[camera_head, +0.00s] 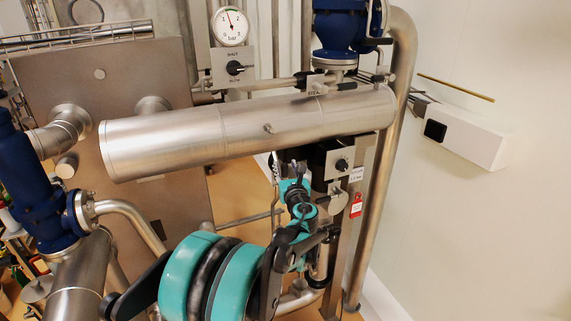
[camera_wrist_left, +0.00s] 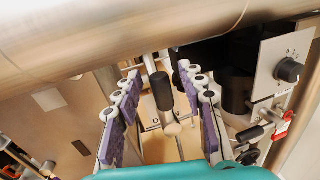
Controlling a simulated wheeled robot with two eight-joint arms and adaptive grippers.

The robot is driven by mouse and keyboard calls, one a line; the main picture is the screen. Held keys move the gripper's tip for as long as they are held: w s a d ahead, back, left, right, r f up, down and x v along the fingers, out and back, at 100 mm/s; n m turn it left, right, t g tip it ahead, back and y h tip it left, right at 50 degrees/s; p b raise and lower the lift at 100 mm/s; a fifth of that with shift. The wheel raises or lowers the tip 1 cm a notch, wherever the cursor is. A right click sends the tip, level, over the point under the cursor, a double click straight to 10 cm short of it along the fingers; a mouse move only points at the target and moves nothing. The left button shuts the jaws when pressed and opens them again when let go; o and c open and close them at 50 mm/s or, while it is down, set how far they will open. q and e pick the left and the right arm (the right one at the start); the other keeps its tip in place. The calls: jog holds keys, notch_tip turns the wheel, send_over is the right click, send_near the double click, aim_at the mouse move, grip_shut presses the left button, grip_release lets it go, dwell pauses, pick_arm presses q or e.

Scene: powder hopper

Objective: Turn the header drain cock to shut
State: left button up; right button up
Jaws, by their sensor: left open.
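The header (camera_head: 250,128) is a large steel cylinder lying across the head view; it also fills the top of the left wrist view (camera_wrist_left: 60,45). Under it, in the left wrist view, is a small cock with a black grip (camera_wrist_left: 162,92) and a steel stem (camera_wrist_left: 172,128), which looks like the drain cock. In the head view I cannot make it out behind my gripper. My left gripper (camera_head: 297,172) is open just below the header. Its two purple-padded fingers (camera_wrist_left: 163,85) stand either side of the black grip, apparently apart from it. My right gripper is not in view.
A plate with a black selector knob (camera_head: 342,164) stands close right of my gripper, with a red tag (camera_head: 356,206) below. A vertical pipe (camera_head: 379,190) rises behind it. A pressure gauge (camera_head: 229,26) and blue valve (camera_head: 338,28) are above. A white wall box (camera_head: 468,137) is at right.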

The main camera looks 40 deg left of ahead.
pick_arm(q)
jog(key=shift+w+a, duration=0.35)
jog(key=shift+w, duration=0.05)
jog(key=shift+a+r, duration=0.1)
jog(key=shift+a, duration=0.1)
grip_shut()
